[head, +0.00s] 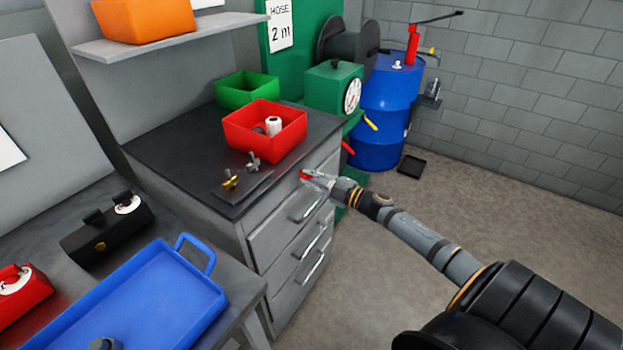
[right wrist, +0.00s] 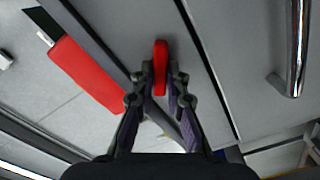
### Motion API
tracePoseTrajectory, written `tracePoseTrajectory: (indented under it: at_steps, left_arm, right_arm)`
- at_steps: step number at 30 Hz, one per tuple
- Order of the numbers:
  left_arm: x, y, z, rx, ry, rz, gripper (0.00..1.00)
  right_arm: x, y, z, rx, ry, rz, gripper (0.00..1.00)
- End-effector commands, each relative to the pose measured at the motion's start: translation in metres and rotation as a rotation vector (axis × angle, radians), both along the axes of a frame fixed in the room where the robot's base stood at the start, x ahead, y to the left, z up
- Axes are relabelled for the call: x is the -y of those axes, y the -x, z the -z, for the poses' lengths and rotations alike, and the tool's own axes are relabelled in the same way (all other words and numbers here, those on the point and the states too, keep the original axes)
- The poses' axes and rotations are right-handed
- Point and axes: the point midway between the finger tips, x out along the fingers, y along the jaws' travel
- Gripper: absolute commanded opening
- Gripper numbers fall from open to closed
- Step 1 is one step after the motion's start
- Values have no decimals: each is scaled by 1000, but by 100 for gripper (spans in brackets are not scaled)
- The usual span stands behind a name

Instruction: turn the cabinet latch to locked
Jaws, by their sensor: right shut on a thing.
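The cabinet latch shows as a small red handle (head: 304,175) near the top edge of the grey drawer cabinet (head: 262,246). In the right wrist view the red latch (right wrist: 160,66) is a narrow, rounded bar between my fingertips, pointing up the picture. My right gripper (head: 316,180) reaches in from the right and is shut on the latch; it also shows in the right wrist view (right wrist: 160,88). The latch's inner end and any lock marking are hidden or too small to tell. My left gripper is not in view.
A red bin (head: 258,142) and small brass and grey fittings (head: 230,180) are on the dark cabinet top. Drawer handles (head: 307,206) stick out below the gripper. A blue tray (head: 150,300) lies on the left bench. The floor at right is clear.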

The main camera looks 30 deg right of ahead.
Motion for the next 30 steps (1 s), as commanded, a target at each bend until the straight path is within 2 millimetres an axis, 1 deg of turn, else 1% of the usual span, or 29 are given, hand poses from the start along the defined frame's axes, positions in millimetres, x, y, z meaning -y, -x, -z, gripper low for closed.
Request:
tracePoseTrajectory:
  at_steps: [9,15,22,30]
  left_arm:
    - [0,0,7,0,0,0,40]
    - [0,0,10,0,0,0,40]
    - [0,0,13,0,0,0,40]
    - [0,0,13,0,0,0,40]
  right_arm:
    - [-1,0,3,108,261,0,0]
    - [-1,1,4,161,391,-1,0]
    - [-1,1,4,203,492,-1,0]
    - [-1,1,4,223,539,-1,0]
